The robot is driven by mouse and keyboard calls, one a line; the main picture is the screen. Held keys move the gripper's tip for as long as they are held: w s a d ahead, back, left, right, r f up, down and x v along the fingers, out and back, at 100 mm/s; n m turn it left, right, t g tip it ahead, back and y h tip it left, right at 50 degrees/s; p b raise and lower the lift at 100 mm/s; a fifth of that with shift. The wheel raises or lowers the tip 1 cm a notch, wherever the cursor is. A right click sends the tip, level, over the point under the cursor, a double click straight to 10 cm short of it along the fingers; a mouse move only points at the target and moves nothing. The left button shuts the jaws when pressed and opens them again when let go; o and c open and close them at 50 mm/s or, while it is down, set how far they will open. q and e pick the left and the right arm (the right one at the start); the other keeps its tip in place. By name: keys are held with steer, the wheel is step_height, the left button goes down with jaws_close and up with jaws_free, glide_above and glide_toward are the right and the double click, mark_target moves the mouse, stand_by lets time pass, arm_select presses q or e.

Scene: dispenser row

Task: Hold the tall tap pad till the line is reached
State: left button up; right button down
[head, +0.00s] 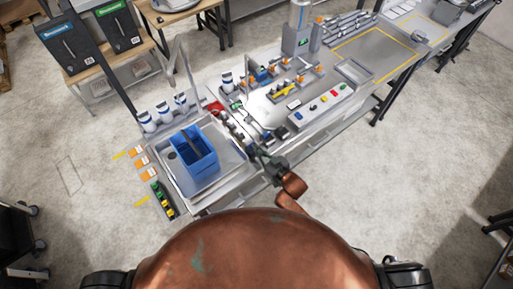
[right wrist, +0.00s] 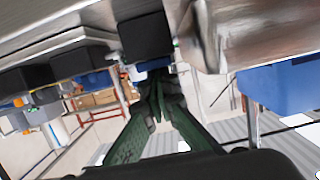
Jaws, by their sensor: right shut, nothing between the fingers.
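A tall tap with a grey gooseneck (head: 184,62) rises behind the metal sink (head: 232,176). A blue bin (head: 207,168) stands in the sink. A fill line on it cannot be made out, nor can any water. My right gripper (head: 253,150) is at the sink's right side; its green fingers (right wrist: 157,80) are shut and empty in the right wrist view. A black pad (right wrist: 145,38) is right at the fingertips there; I cannot tell whether they touch it or which tap it serves. The blue bin also shows in the wrist view (right wrist: 285,84). My left gripper is out of view.
More black pads (right wrist: 80,62) sit along the metal edge. White bottles (head: 164,112) stand behind the sink. A control panel with coloured buttons (head: 318,106) lies to the right. Small coloured items (head: 162,198) line the sink's left. The floor in front is clear.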

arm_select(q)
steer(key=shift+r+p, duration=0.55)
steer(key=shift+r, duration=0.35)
arm_select(e)
steer(key=s+d+r, duration=0.5)
steer(key=s+r, duration=0.1)
steer(key=s, duration=0.1)
steer(key=shift+s+d+r, duration=0.15)
steer(key=shift+s+d, duration=0.2)
steer(key=shift+s, duration=0.05)
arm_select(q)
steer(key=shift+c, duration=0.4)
